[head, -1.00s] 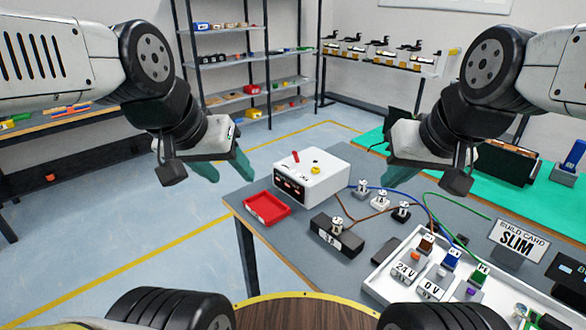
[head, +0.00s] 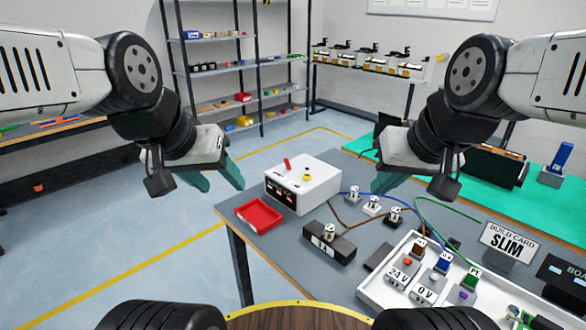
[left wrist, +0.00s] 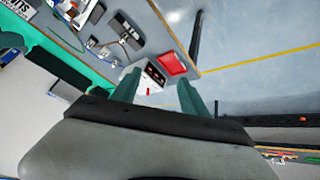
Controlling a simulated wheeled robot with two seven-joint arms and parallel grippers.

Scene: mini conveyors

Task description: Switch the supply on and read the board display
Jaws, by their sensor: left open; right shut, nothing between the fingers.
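The white supply box (head: 312,186) stands on the grey table, with a red lever (head: 287,164) and a yellow knob (head: 307,177) on top and dark windows on its front. It also shows between my left fingers in the left wrist view (left wrist: 142,86). A black board, probably the display, (head: 566,270) is cut off at the right edge; only "BOA" is legible. My left gripper (head: 222,178) is open and empty, in the air left of the supply. My right gripper (head: 388,182) is shut and empty, in the air to the supply's right.
A red tray (head: 259,227) lies before the supply. A black block (head: 340,250) and several small terminals with wires stand to its right. A white tray (head: 372,290) holds labelled blocks. Floor at left is clear.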

